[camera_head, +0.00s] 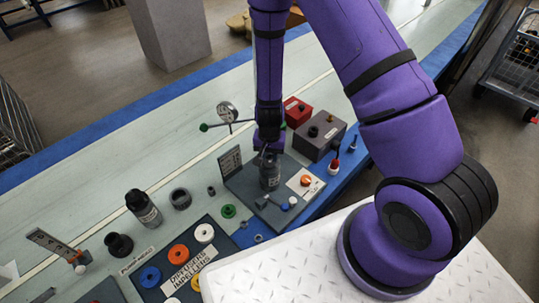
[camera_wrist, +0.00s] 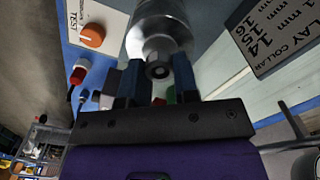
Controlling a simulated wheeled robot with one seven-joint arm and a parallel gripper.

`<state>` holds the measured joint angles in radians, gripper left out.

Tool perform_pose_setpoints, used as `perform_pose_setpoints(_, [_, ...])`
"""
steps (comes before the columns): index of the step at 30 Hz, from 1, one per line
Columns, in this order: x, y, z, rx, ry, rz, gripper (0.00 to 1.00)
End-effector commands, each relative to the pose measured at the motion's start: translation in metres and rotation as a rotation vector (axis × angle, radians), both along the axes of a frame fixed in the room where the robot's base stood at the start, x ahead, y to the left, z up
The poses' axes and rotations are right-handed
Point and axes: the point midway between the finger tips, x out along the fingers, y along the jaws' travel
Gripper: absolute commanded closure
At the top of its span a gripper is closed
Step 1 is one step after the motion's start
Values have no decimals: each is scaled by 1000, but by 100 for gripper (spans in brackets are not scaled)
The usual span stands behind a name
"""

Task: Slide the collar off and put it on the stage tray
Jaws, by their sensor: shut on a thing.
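A grey metal pump tube (camera_head: 270,178) stands upright on a dark grey base plate (camera_head: 243,190). In the wrist view the tube (camera_wrist: 160,32) shows as a silver cylinder with a narrow end toward me. A small dark ring (camera_wrist: 158,70), which looks like the collar, sits at that narrow end. My gripper (camera_wrist: 158,88) has its fingers on either side of the ring and is shut on it. In the head view my gripper (camera_head: 268,150) is directly above the tube and hides its top. A dark board (camera_head: 222,236) labelled impellers and diffusers holds coloured rings; I cannot tell whether it is the stage tray.
A label plate (camera_head: 230,162) stands behind the tube, with a dial gauge (camera_head: 227,112) beyond. A grey box (camera_head: 320,135) and red box (camera_head: 297,110) are to the right. The pale bench behind is clear.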

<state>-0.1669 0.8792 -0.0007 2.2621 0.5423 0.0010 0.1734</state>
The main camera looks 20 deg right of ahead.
Motion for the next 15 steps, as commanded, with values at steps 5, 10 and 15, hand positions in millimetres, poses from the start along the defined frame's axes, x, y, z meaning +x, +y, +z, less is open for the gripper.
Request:
perform_pose_setpoints(5, [1, 0, 8, 0, -1, 1, 100])
perform_pose_setpoints(10, [0, 0, 15, -1, -2, 0, 100])
perform_pose_setpoints(15, [0, 0, 23, -1, -1, 0, 100])
